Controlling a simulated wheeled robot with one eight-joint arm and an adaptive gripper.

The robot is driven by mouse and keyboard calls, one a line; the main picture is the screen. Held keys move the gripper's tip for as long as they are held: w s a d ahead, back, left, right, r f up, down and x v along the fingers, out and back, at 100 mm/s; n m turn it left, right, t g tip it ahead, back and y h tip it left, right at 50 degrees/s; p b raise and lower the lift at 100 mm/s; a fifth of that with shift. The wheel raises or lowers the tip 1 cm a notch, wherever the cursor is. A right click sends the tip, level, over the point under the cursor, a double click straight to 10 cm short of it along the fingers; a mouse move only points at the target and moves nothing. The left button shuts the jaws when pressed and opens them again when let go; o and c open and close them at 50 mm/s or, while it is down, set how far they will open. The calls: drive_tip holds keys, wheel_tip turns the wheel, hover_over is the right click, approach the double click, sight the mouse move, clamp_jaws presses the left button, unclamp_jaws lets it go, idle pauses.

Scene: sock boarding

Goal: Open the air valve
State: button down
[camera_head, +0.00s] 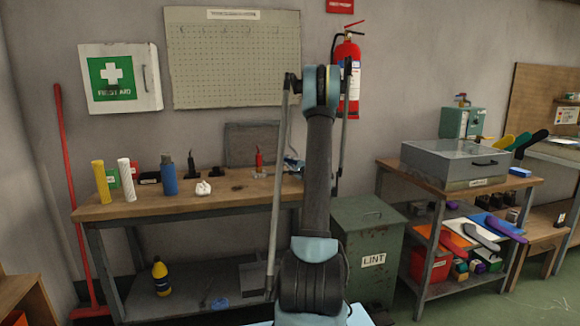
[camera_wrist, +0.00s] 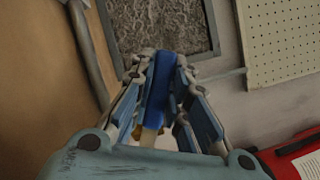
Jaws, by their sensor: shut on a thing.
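My gripper (camera_wrist: 160,62) is shut on a blue, lever-like piece (camera_wrist: 157,88) in the wrist view. A yellowish, brass-like part shows just below the blue piece, between the fingers. This looks like the air valve's handle, but the fingers hide much of it and I cannot tell how far it is turned. In the head view my gripper is mostly hidden behind my arm. A bit of it shows near the wall at the back of the workbench (camera_head: 215,199), left of the arm.
A fire extinguisher (camera_head: 347,75) hangs at right. A green lint bin (camera_head: 368,240) stands right of the bench. Yellow, white and blue cylinders are on the bench's left.

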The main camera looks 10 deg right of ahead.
drive_tip(key=shift+s+d+r+m, duration=0.1)
drive_tip(key=shift+d+r+m, duration=0.05)
drive_tip(key=shift+m, duration=0.35)
drive_tip(key=c, duration=1.5)
unclamp_jaws()
drive_tip(key=shift+d+r, duration=0.1)
drive_tip(key=shift+r, duration=4.95)
